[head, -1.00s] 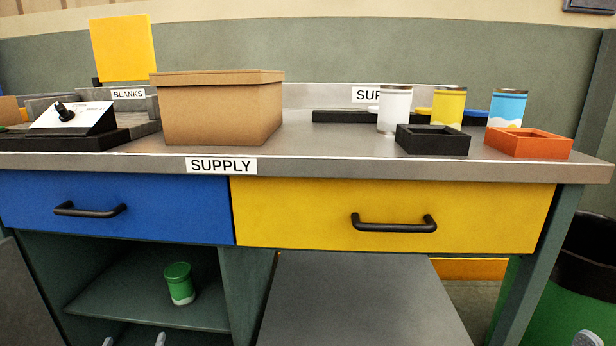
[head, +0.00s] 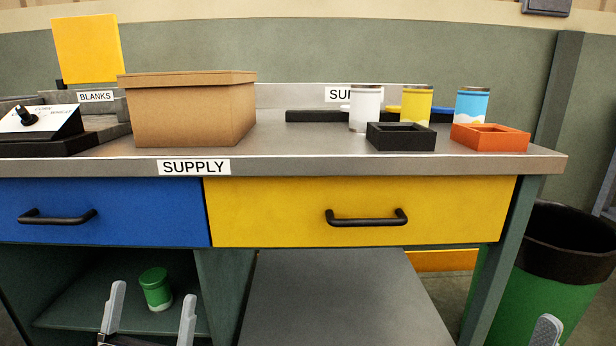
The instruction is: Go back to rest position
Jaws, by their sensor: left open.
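My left gripper (head: 150,312) is at the lower left of the head view, its two pale fingers spread apart and nothing between them. It is in front of the open shelf under the blue drawer. A green can (head: 155,288) stands on that shelf, seen between and behind the fingers; the fingers do not appear to hold it. Of my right gripper (head: 547,331), only one pale fingertip shows at the bottom right edge, in front of the green bin, so its opening cannot be judged.
The supply bench (head: 300,165) spans the view, with a blue drawer (head: 110,205) and a yellow drawer (head: 360,208), both shut. A cardboard box (head: 190,112), several cans, a black tray (head: 400,138) and an orange tray (head: 490,139) stand on top. A green bin (head: 535,300) is at right.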

